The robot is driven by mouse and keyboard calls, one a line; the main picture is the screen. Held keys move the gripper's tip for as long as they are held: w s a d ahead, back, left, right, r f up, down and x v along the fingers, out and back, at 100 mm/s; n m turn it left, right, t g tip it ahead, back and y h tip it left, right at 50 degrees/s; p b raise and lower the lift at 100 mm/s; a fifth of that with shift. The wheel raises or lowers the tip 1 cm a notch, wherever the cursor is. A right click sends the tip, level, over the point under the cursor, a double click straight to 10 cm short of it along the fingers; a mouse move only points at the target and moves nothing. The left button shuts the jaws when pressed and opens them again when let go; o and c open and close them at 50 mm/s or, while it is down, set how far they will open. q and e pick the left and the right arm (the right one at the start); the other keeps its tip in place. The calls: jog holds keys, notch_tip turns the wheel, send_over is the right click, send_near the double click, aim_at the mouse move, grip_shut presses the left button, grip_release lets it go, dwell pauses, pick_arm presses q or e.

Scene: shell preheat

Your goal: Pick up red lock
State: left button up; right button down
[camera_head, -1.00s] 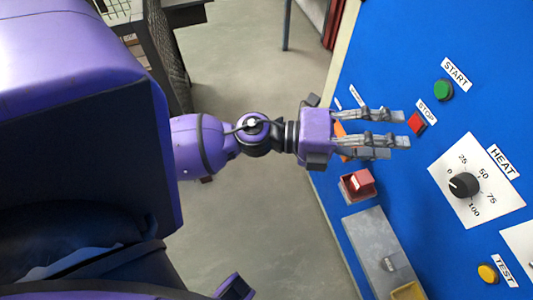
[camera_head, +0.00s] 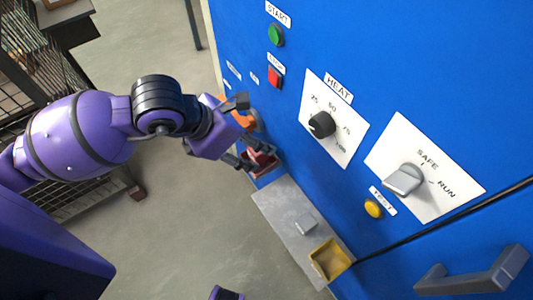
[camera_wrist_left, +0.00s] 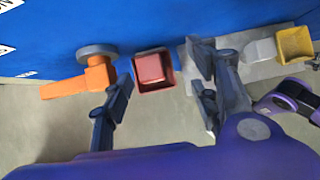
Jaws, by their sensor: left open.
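The red lock (camera_wrist_left: 151,68) is a small red block sitting in an open, darker red holder (camera_wrist_left: 158,88) beside the blue panel in the left wrist view. In the head view the lock (camera_head: 259,157) is partly hidden by my left gripper (camera_head: 244,133). In the wrist view my left gripper (camera_wrist_left: 164,76) is open and empty, with its fingers apart on either side of the lock's holder in the picture. I cannot tell how far the fingertips are from the lock. My right gripper is not clearly seen.
An orange handle (camera_wrist_left: 80,83) on a grey round base sits left of the holder in the wrist view. A grey shelf (camera_head: 283,212) with a yellow tray (camera_head: 330,260) lies below the lock. The blue panel (camera_head: 400,70) carries knobs and buttons.

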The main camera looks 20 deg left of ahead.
aim_at(254, 149)
pick_arm(q)
jog(key=shift+y, duration=0.4)
jog(key=w+f, duration=0.1)
jog(key=f, duration=0.1)
jog(key=w+f, duration=0.1)
jog(key=f, duration=0.2)
jog(key=w+f, duration=0.1)
jog(key=f, duration=0.1)
jog(key=shift+d+f, duration=0.1)
jog(key=shift+f, duration=0.2)
jog(key=shift+c, duration=0.2)
jog(key=c, duration=1.3)
jog(key=shift+o, duration=0.2)
jog(key=shift+r, duration=0.15)
